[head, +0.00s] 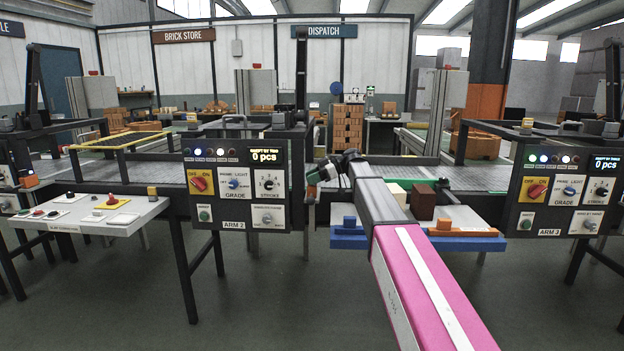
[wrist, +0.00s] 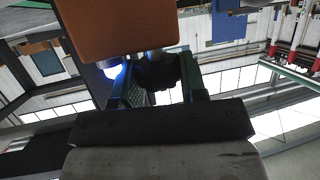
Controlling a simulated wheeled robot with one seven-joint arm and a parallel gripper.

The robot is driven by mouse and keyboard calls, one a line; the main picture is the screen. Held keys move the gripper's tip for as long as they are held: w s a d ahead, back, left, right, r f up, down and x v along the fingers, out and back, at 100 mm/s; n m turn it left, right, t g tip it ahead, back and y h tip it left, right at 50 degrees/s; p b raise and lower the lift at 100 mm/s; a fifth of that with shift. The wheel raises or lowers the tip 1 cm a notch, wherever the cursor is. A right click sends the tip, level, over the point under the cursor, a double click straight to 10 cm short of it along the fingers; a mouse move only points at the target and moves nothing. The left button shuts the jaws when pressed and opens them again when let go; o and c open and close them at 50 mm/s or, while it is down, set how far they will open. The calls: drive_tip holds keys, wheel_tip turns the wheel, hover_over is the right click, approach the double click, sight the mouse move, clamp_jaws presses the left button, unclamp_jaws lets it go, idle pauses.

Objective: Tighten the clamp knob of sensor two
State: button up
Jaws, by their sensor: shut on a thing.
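My gripper (wrist: 158,88) is in the lower middle of the wrist view, with its two fingers closed on a dark knob (wrist: 160,72) that they partly cover. I take it as the clamp knob, but its mount and any label on it are hidden. A bright blue-white light (wrist: 114,71) glows just left of the fingers. In the head view my gripper (head: 334,169) reaches over the conveyor right of the ARM 2 panel, small and dark. The sensor's body cannot be made out there.
The ARM 2 panel (head: 232,222) stands left of my arm and the ARM 3 panel (head: 520,219) stands right. A tray (head: 472,243) with blocks lies beside my arm. An orange-brown block (wrist: 115,25) hangs close above the fingers in the wrist view. The front floor is clear.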

drive_tip(key=shift+t, duration=0.4)
drive_tip(key=m+t, duration=0.3)
drive_tip(key=shift+s, duration=0.2)
drive_tip(key=m+t, duration=0.3)
drive_tip(key=t, duration=0.1)
drive_tip(key=shift+m+h, duration=0.4)
drive_tip(key=m+t+h, duration=0.3)
drive_tip(key=m+t, duration=0.1)
drive_tip(key=shift+m+t, duration=0.3)
drive_tip(key=shift+w+m+t+h, duration=0.15)
drive_tip(key=shift+m+t+h, duration=0.95)
drive_tip(key=shift+m+h, duration=0.8)
drive_tip(key=shift+h, duration=0.1)
drive_tip(key=o, duration=0.7)
drive_tip(key=shift+c, duration=0.2)
